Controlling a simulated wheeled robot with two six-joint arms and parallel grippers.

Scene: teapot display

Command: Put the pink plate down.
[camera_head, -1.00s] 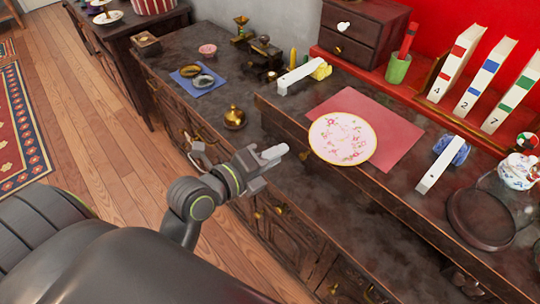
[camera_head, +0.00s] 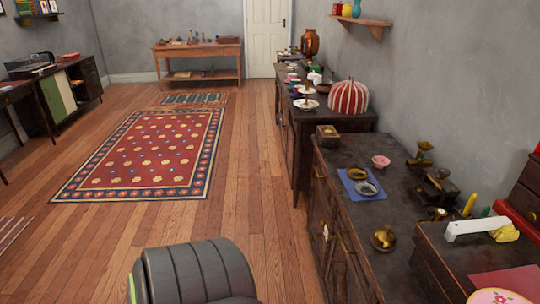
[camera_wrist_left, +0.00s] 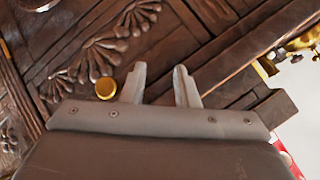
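The pink plate (camera_head: 497,296) shows only its upper edge at the bottom right corner of the head view. It lies at the pink mat (camera_head: 518,279) on the dark cabinet top, and the rest is cut off. My left gripper (camera_wrist_left: 160,84) shows in the left wrist view, its two fingers apart with nothing between them. It is in front of a carved dark wooden cabinet face with a brass knob (camera_wrist_left: 106,89). My left gripper is not in the head view. My right gripper is in neither view.
A white bar (camera_head: 478,229), a brass pot (camera_head: 383,238) and a blue mat (camera_head: 362,185) with small dishes are on the cabinets at right. A red-and-white striped object (camera_head: 348,97) stands farther back.

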